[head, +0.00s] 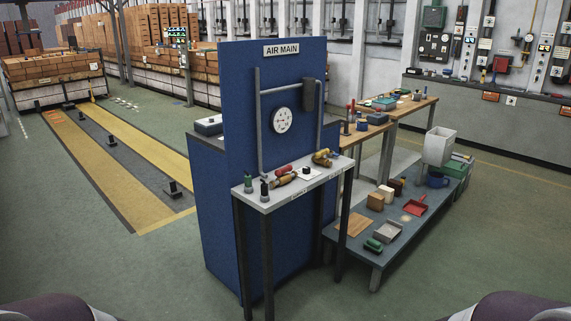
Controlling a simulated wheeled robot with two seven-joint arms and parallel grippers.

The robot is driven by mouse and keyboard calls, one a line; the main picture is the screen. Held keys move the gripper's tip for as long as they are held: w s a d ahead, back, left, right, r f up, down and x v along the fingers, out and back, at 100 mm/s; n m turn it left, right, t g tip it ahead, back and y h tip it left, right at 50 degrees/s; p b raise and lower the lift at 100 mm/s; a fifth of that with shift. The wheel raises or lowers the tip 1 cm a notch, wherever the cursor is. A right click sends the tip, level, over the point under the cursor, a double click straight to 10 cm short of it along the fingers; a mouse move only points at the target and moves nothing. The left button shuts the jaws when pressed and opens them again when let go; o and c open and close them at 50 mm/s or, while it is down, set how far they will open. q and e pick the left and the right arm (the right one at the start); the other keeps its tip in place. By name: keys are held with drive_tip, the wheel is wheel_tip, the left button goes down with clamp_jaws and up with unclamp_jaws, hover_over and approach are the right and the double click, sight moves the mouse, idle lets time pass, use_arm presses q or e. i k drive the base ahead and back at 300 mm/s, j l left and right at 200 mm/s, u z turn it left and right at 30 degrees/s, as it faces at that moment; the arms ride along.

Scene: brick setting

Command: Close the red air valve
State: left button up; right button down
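A blue panel (272,215) with an "AIR MAIN" sign (282,49) stands in the middle of the head view. It carries a round white gauge (282,120) and grey pipes (258,130). A narrow grey shelf (262,206) on dark legs stands in front of it. On the shelf is a small fitting with a red handle (283,169), likely the red air valve; whether it is open or closed is too small to tell. A yellow-handled fitting (322,158) sits to its right. Neither gripper shows; only rounded parts of my body show at the bottom corners.
A low blue-grey platform (345,262) with blocks, a red dustpan (416,205) and a green brush (373,245) stands right of the panel. Wooden workbenches (409,106) stand behind it. Brick stacks (52,68) stand back left.

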sight(289, 168)
drive_tip(key=i+u, duration=0.25)
drive_tip(key=i, duration=2.05)
